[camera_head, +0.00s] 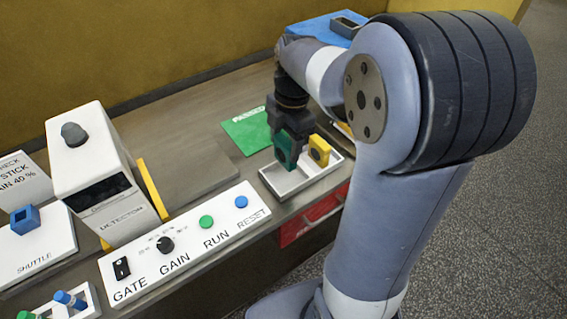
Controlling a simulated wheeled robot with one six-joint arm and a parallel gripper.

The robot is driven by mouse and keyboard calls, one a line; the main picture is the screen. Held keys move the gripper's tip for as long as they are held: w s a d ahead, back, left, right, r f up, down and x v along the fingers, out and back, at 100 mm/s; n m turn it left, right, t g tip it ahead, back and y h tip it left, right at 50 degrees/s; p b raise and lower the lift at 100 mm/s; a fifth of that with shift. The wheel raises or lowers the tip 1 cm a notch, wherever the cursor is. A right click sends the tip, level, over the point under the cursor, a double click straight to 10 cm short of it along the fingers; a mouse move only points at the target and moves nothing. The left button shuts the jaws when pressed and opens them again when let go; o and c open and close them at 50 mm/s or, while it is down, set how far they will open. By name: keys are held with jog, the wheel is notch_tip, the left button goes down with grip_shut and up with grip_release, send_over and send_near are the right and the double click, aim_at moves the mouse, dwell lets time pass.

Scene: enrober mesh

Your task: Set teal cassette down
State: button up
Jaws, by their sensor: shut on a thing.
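The teal cassette (285,150) is upright between the jaws of my gripper (290,130). My gripper points down and is shut on it. The cassette is over the left part of a white tray (274,186) near the front edge of the bench. I cannot tell whether its lower edge touches the tray floor. A yellow cassette (319,150) stands upright in the same tray, just right of the teal one. The tray's right part is partly hidden behind my arm.
A green mat (247,131) lies behind the tray. The control panel (186,247) with buttons and the white detector (103,165) stand left. A shuttle plate (38,245) holds a blue block (25,219). A blue container (325,27) is at the back. A red bin (290,231) sits below the bench edge.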

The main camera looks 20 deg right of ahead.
aim_at(285, 162)
notch_tip(285, 162, down, 7)
jog(key=shift+r, duration=0.15)
dwell(0.4)
jog(key=o, duration=1)
jog(key=r, duration=0.4)
jog(key=d+r, duration=0.1)
jog(key=r, duration=0.7)
jog(key=shift+w+d, duration=0.2)
